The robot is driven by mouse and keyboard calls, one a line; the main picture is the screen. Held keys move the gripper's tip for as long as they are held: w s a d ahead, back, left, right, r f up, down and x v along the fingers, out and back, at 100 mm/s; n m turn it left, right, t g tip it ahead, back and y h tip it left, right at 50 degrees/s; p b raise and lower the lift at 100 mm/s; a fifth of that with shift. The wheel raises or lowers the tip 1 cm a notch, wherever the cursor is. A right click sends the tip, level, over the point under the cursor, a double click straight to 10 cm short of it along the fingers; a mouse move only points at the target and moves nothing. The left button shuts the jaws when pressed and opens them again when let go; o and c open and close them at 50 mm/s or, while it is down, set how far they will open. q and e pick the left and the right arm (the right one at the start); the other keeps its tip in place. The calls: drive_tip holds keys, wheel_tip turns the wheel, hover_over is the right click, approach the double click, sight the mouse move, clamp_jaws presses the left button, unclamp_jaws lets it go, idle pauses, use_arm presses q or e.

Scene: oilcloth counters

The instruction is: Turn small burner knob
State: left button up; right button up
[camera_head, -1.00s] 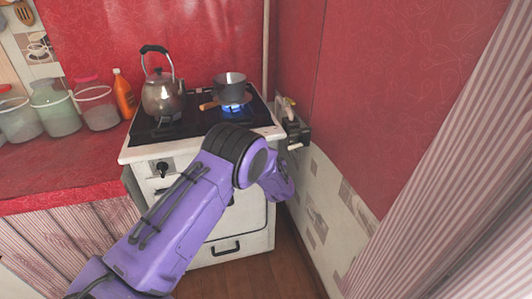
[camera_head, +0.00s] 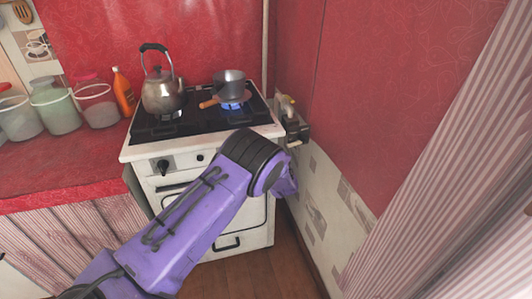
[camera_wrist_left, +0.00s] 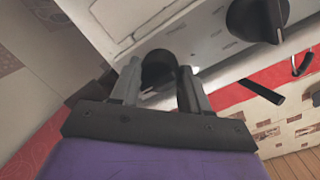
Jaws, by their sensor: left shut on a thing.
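The white stove (camera_head: 262,136) stands against the red wall. My purple left arm reaches across its front from the lower left and hides the right part of the control panel; the left gripper is hidden behind the arm there. In the left wrist view my left gripper (camera_wrist_left: 162,84) has its two grey fingers on either side of a black knob (camera_wrist_left: 157,64) and is shut on it. A second black knob (camera_wrist_left: 257,18) sits farther right on the panel. In the head view, a black knob (camera_head: 164,167) and a smaller one (camera_head: 200,157) show left of my arm.
A kettle (camera_head: 162,94) stands on the left burner. Jars (camera_head: 97,108) and an orange bottle (camera_head: 123,92) line the red counter. The wall is close on the right.

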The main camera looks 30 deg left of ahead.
use_arm(q)
drive_tip(key=shift+s+f, duration=0.15)
drive_tip(key=shift+f, duration=0.15)
drive_tip(key=o, duration=0.7)
drive_tip(key=shift+o, duration=0.3)
drive_tip(key=shift+a+r, duration=0.1)
drive_tip(key=v, duration=1)
drive_tip(key=shift+s+d, duration=0.15)
drive_tip(key=shift+d, duration=0.1)
drive_tip(key=shift+r, duration=0.1)
